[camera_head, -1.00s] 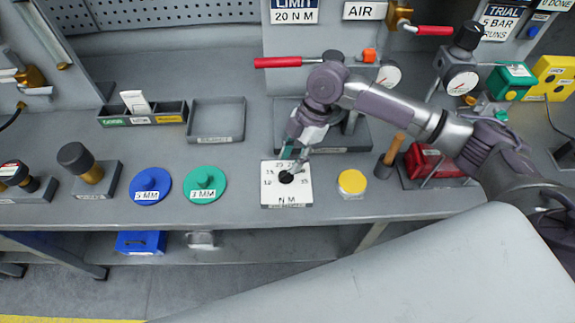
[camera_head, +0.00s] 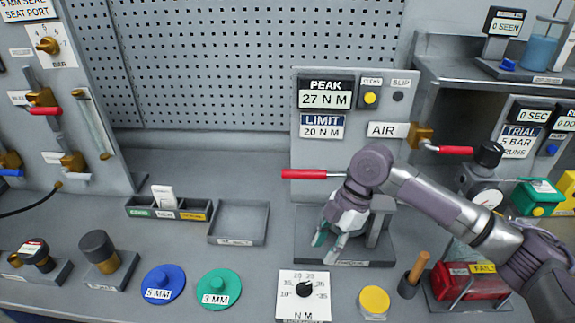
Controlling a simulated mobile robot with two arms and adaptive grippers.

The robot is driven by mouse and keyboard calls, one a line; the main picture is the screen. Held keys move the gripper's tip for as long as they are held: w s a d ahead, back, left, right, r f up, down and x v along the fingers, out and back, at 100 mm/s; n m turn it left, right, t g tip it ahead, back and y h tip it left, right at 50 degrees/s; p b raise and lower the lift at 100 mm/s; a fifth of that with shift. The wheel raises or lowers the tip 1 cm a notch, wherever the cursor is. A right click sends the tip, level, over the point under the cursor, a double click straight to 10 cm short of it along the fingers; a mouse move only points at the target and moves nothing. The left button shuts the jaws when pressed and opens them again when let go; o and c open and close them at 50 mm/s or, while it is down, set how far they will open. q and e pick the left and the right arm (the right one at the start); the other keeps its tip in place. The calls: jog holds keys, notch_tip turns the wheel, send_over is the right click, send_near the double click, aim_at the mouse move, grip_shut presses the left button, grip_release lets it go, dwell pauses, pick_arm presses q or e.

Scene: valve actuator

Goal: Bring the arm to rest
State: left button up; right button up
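My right arm reaches in from the right. Its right gripper (camera_head: 328,247) points down over the front of a grey fixture base (camera_head: 375,252), with its two fingers apart and nothing visible between them. The gripper is behind and above the white N M dial plate (camera_head: 288,313), whose black knob (camera_head: 304,289) is clear of it. A red lever handle (camera_head: 304,174) sticks out to the left behind my arm's wrist; its other end is hidden by the arm. The display panel (camera_head: 393,107) behind reads PEAK 27 N M and LIMIT 20 N M. My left gripper is out of view.
A blue 5 MM disc (camera_head: 163,284), a green 3 MM disc (camera_head: 218,288) and an empty grey tray (camera_head: 239,222) are on the left. A yellow button (camera_head: 373,302), a wooden-handled tool (camera_head: 418,268) and a red box (camera_head: 468,284) are at the front right.

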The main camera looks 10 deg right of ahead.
jog(key=s+a+f+m, duration=0.1)
jog(key=s+a+f, duration=0.1)
jog(key=s+a+f+m, duration=0.1)
jog(key=s+a+f, duration=0.1)
jog(key=a+f, duration=0.1)
jog(key=s+a+f+t, duration=0.1)
jog(key=s+a+f, duration=0.1)
jog(key=f, duration=0.1)
jog(key=shift+s+a+m+y, duration=0.15)
jog(key=shift+m+y, duration=0.15)
jog(key=shift+m, duration=0.1)
jog(key=s+m, duration=0.1)
jog(key=s+a+f+m+t, duration=0.1)
jog(key=s+f+m, duration=0.1)
jog(key=s+m, duration=0.1)
jog(key=shift+a+f+t, duration=0.15)
jog(key=shift+a+t, duration=0.15)
jog(key=shift+t, duration=0.1)
jog(key=s+d+f+m+t+h, duration=0.25)
jog(key=s+d+m+h, duration=0.25)
jog(key=s+d+m, duration=0.65)
notch_tip(320, 180, down, 30)
jog(key=s+g+b, duration=0.2)
jog(key=s+d+f+g+b, duration=0.1)
jog(key=s+d+f+b, duration=0.1)
jog(key=s+f, duration=1.3)
jog(key=shift+s+d+f, duration=0.35)
jog(key=shift+f, duration=0.35)
